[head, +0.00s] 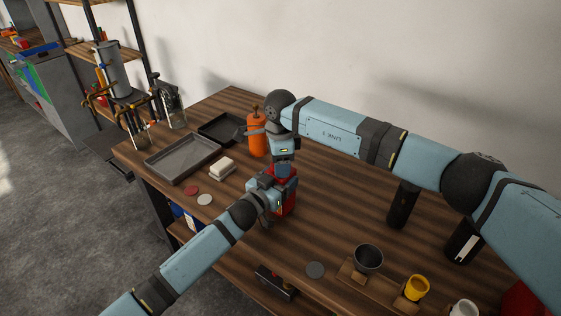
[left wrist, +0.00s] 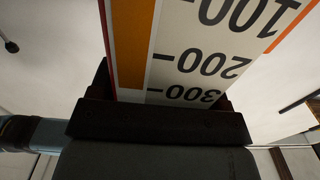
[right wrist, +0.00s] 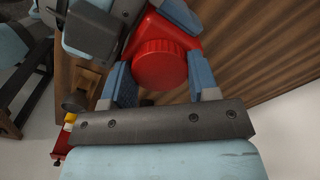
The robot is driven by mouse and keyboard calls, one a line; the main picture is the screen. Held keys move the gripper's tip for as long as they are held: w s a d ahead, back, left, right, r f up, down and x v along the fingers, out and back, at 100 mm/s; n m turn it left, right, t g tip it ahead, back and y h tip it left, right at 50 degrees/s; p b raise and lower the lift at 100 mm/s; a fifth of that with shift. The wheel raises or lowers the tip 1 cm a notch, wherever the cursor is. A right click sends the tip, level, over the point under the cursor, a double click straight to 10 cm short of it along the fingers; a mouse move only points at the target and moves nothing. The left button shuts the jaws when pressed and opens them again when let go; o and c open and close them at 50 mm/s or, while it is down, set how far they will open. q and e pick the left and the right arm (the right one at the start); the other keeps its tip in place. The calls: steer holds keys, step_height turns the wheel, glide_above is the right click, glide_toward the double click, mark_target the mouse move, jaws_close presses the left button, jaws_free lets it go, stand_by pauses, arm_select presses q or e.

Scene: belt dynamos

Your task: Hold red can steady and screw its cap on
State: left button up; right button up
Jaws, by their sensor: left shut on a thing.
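The red can (head: 291,203) stands on the wooden table. My left gripper (head: 279,194) is shut on its side. In the left wrist view, its white label (left wrist: 195,45), with numbers and an orange stripe, fills the space between the fingers. The ridged red cap (right wrist: 160,65) shows in the right wrist view, over the can's top (right wrist: 205,20). The right hand hides the cap in the head view. How far the cap sits on the thread cannot be seen.
An orange bottle (head: 257,135) stands close behind the hands. Grey trays (head: 183,158), a white block (head: 222,168) and small discs lie left. Bare table lies between.

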steer(key=shift+c, duration=0.5)
steer(key=m, duration=0.7)
steer(key=shift+m, duration=0.4)
steer(key=m, duration=0.6)
steer(key=shift+m, duration=0.4)
steer(key=o, duration=1)
steer(key=shift+a, duration=0.1)
